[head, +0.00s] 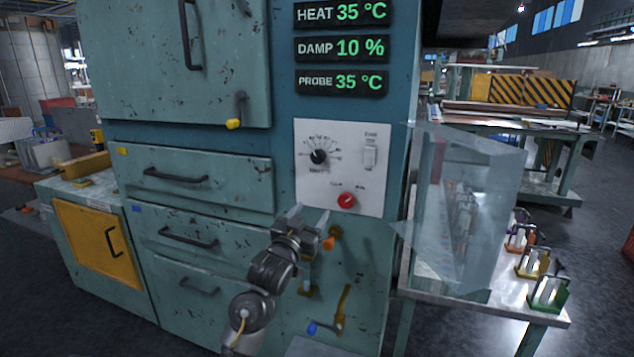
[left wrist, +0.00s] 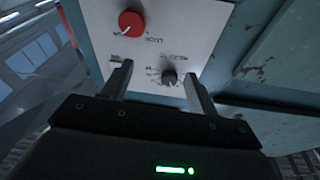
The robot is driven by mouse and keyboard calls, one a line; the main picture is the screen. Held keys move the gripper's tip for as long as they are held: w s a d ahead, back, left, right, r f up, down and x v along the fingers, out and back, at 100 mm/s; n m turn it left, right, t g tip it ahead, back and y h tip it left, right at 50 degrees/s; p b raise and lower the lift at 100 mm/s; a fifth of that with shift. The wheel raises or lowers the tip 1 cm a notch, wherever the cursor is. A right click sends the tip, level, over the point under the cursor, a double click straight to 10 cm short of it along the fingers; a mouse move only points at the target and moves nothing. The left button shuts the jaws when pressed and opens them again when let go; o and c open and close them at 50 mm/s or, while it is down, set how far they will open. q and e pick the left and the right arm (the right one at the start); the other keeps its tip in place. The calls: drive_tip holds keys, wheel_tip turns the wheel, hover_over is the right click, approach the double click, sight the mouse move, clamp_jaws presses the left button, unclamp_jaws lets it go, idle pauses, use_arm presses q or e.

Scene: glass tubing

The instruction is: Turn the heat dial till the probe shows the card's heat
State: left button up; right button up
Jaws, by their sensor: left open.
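A white control panel (head: 302,186) on the teal cabinet carries a black dial (head: 319,157) with a printed scale, a red knob (head: 346,200) lower right and a pale switch (head: 370,152). Above, the heat display (head: 341,13) reads 35 °C and the probe display (head: 342,82) reads 35 °C. My left gripper (head: 309,214) is open and empty at the panel's lower edge, below the black dial. In the left wrist view the black dial (left wrist: 168,77) appears between its fingers, and the red knob (left wrist: 131,22) lies beyond. I cannot make out a card.
A damp display (head: 342,48) reads 10 %.

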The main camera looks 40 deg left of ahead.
use_arm(q)
drive_tip(key=n+t+y, duration=0.1)
drive_tip(key=t+y, duration=0.1)
approach(317, 158)
drive_tip(key=s, duration=0.2)
drive_tip(key=x, duration=0.3)
drive_tip(key=p+x, duration=0.1)
drive_tip(key=x, duration=0.2)
drive_tip(key=p+x, duration=0.1)
drive_tip(key=x, duration=0.2)
drive_tip(key=shift+w+d+f, duration=0.1)
drive_tip(key=shift+w+f, duration=0.05)
drive_tip(key=shift+w, duration=0.35)
drive_tip(key=shift+w+p, duration=0.3)
drive_tip(key=shift+p, duration=0.05)
drive_tip(key=shift+w, duration=0.2)
use_arm(e)
wheel_tip(317, 158, up, 3)
drive_tip(key=shift+f, duration=0.2)
